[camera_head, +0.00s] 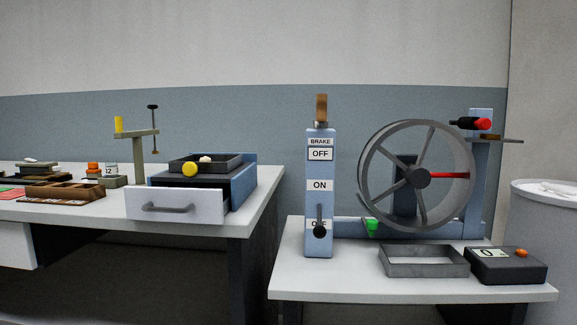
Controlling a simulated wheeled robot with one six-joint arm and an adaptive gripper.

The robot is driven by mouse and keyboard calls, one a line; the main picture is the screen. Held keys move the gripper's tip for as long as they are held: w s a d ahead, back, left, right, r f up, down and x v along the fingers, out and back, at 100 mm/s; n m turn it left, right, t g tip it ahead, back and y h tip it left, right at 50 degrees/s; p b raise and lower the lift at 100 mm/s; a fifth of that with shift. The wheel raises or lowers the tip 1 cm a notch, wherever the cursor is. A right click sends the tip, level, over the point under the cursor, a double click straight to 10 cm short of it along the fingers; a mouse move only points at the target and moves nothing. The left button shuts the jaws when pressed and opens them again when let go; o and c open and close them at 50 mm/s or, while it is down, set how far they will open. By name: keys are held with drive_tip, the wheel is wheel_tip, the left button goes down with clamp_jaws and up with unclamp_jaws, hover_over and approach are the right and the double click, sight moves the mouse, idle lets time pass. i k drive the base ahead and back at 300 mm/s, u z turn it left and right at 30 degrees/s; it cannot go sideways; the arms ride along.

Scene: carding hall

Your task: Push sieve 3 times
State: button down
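A dark shallow tray (226,162) that looks like the sieve sits on top of a blue and black box (238,185) on the left table. A yellow ball-shaped knob (189,169) is at its front left, and a small pale lump (206,159) lies in the tray. The box's white front drawer (177,205) with a grey handle stands pulled out. I cannot tell whether the tray has a mesh bottom. My gripper is not in view.
A right table (330,282) holds a spoked wheel (385,140), a blue brake post (318,170) with a lever, a rectangular metal frame (424,270) and a dark box reading 0 (515,270). A white bin (545,230) stands far right. A gap separates the tables.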

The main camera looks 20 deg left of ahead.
sight(190, 165)
drive_tip(key=z, duration=1)
drive_tip(key=k, duration=1.3)
drive_tip(key=u, duration=1.45)
drive_tip(key=i, duration=0.5)
